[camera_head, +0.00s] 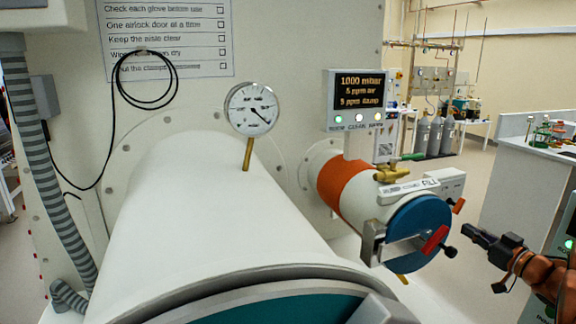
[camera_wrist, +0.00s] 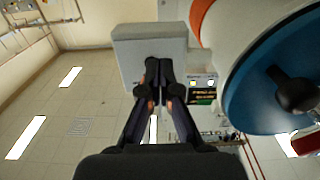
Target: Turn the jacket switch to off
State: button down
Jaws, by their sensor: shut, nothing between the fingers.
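A small white box (camera_head: 450,182) sits on the right of the small airlock, with an orange lever (camera_head: 458,205) at its lower right. This may be the jacket switch; I cannot read its label. My gripper (camera_head: 468,229) is shut and empty, just right of the blue airlock door, below and to the right of the lever. In the wrist view my fingertips (camera_wrist: 159,66) overlap a pale box (camera_wrist: 132,58), probably the same one. The fingers hide part of it, and no lever shows there. I cannot tell whether they touch it.
The blue door (camera_head: 405,225) has a red handle (camera_head: 435,240) and a black knob (camera_head: 450,252) close to my gripper; the knob also shows in the wrist view (camera_wrist: 293,90). A brass valve (camera_head: 392,174) and display (camera_head: 358,100) are above. A white bench (camera_head: 510,190) stands at right.

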jog(key=shift+p+x, duration=0.35)
jog(key=shift+x, duration=1.6)
jog(key=shift+w+d+r+p, duration=0.15)
jog(key=shift+d+r+p, duration=0.15)
jog(key=shift+r+p, duration=0.45)
jog(key=shift+w+d+f+p, duration=0.1)
jog(key=shift+w+d+p, duration=0.1)
jog(key=shift+d+p, duration=0.4)
jog(key=shift+w+d+f+p, duration=0.15)
jog(key=shift+d+p, duration=0.15)
jog(key=shift+p, duration=0.6)
jog(key=shift+f, duration=0.15)
jog(key=v, duration=0.6)
jog(key=shift+f, duration=0.5)
